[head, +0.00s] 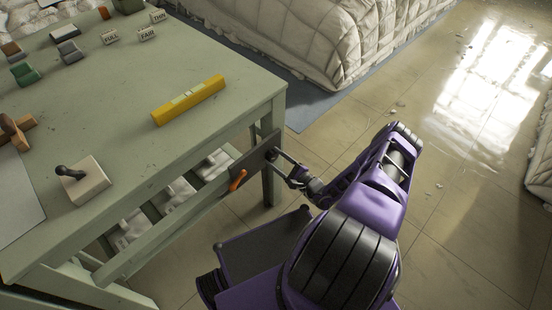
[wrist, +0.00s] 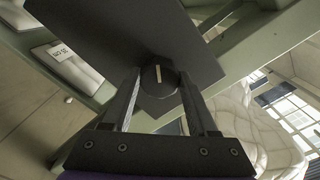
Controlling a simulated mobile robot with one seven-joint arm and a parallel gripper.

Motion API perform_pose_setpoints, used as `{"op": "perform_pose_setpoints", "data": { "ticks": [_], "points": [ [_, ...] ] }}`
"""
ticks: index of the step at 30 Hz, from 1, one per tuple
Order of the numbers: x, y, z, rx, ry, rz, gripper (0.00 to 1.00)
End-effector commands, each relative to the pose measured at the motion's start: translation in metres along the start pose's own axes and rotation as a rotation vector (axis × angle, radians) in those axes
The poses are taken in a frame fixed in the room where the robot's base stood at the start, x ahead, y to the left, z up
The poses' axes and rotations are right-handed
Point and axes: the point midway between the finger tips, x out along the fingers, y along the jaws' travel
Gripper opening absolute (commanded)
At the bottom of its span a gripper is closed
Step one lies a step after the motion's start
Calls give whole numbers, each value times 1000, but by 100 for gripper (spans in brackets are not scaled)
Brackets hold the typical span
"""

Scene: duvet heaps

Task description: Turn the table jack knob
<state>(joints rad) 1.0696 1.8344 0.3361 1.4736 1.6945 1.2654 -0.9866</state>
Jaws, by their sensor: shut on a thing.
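The table jack knob is a dark round knob (head: 271,154) on a dark plate (head: 243,160) fixed to the side of the green table. In the wrist view the knob (wrist: 157,76) is black with a pale line across its face, and the line stands close to upright, leaning slightly. My gripper (head: 279,158) reaches the knob from the right in the head view. In the wrist view its two fingers lie on either side of the knob, shut on it. An orange hooked handle (head: 238,180) sits left of the knob on the same side.
The green table (head: 110,130) carries a yellow level (head: 188,99), a block with a dark lever (head: 83,180) and small labelled cards (head: 148,35). Slats under it hold pale folded bundles. A quilted heap (head: 300,40) stands behind. Tiled floor on the right is mostly open.

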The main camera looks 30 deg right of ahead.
Motion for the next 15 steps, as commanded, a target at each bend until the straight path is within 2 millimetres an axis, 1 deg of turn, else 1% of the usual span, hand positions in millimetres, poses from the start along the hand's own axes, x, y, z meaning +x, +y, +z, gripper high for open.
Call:
{"op": "perform_pose_setpoints", "data": {
  "ticks": [6, 15],
  "points": [
    [-1, 0, -1, -59, 4, 0, 3],
    [-2, 0, -2, -76, 5, 1, 3]
  ]
}}
